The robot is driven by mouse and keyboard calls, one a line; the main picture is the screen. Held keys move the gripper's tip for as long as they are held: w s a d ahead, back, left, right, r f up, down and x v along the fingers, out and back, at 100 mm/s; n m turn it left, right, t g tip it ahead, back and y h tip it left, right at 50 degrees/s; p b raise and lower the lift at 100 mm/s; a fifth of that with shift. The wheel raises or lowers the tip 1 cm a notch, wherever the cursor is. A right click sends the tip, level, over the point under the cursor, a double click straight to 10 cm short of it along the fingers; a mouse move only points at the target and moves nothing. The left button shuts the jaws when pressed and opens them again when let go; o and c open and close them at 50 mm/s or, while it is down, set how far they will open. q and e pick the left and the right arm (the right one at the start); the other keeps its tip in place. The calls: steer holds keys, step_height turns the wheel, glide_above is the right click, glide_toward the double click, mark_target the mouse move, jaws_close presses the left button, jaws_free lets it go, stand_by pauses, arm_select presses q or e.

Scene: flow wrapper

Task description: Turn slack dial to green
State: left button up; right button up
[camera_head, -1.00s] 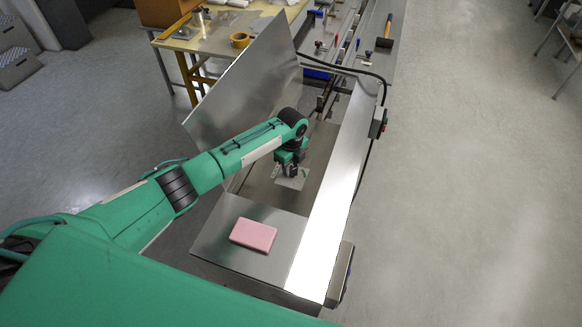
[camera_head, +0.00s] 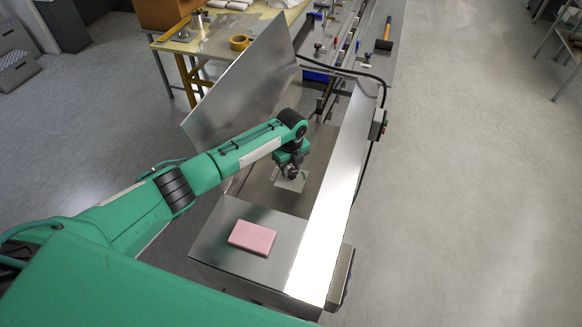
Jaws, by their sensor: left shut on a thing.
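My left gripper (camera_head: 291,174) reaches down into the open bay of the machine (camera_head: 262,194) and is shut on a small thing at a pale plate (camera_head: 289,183). The plate has a bit of green on it beside the fingers. The slack dial itself is hidden under the gripper, so I cannot tell which way it points. My right gripper is not in view.
A raised metal cover (camera_head: 245,80) stands left of the bay. A pink block (camera_head: 252,237) lies on the machine's near top. A control box (camera_head: 377,124) is on the right side. A table (camera_head: 205,42) with tape stands behind. Floor at right is clear.

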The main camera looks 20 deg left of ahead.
mark_target(291, 171)
arm_select(q)
steer(key=o, duration=1)
step_height(291, 171, up, 14)
steer(key=b, duration=0.3)
